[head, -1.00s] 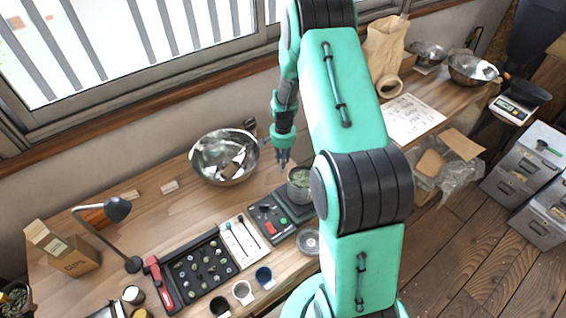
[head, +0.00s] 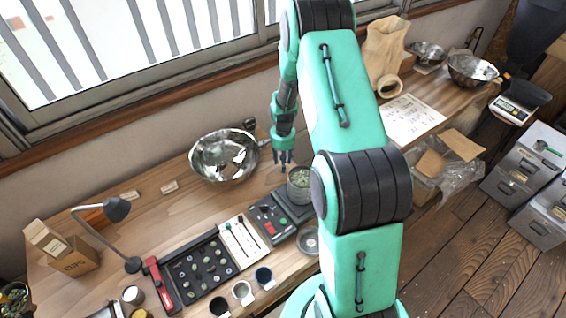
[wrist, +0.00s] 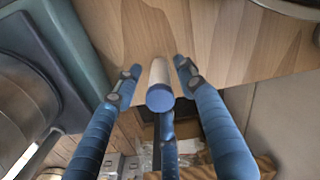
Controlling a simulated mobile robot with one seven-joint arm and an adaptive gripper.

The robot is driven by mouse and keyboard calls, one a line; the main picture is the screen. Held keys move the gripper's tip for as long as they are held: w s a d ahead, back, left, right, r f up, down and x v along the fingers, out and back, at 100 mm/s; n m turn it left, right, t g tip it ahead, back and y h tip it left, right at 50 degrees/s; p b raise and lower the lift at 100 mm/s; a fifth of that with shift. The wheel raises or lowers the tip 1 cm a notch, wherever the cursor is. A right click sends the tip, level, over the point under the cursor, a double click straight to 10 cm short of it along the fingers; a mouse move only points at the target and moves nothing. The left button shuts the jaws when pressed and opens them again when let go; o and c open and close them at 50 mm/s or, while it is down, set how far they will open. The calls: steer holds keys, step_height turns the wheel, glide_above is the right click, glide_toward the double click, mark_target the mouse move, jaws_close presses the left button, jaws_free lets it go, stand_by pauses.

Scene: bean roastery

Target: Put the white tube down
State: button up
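The white tube (wrist: 158,73) shows in the wrist view between my fingers, its blue end (wrist: 160,98) toward the camera and its white length reaching toward the wooden table. I cannot tell whether its far end touches the wood. My gripper (head: 282,165) is open above the table, between the steel bowl and the jar on the scale. In the wrist view, gaps show between the tube and the fingertips on either side. A third finger (wrist: 166,130) shows below the tube's blue end. I cannot make out the tube in the head view.
A steel bowl (head: 223,155) stands left of my gripper, and a jar of green beans (head: 299,184) on a dark scale stands close on its right. In front are a control box (head: 270,217), a black sample tray (head: 199,268) and several cups. Bare wood lies left of the control box.

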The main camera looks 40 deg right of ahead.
step_height(320, 180, up, 12)
steer(key=shift+r+p, duration=0.15)
steer(key=shift+p, duration=0.9)
steer(key=shift+a+r, duration=0.1)
steer(key=shift+r, duration=0.15)
steer(key=s+a+r+n+t, duration=0.1)
steer(key=s+a+r+n, duration=0.15)
steer(key=a+r, duration=0.45)
steer(key=s+a+r+n+t, duration=0.1)
steer(key=s+a+r, duration=0.25)
steer(key=r, duration=0.75)
steer(key=s+a+r+n+t, duration=0.1)
steer(key=s+a+r+n, duration=0.15)
steer(key=a+r, duration=0.45)
steer(key=s+a+r+n+t, duration=0.1)
steer(key=s+a+r+n, duration=0.2)
steer(key=s, duration=0.9)
steer(key=s+a+r+n+t, duration=0.1)
steer(key=s+a+r+n, duration=0.2)
steer(key=s+a+r, duration=0.3)
steer(key=shift+s+a+r+t, duration=0.35)
steer(key=shift+s+r, duration=1.2)
steer(key=shift+s, duration=1.3)
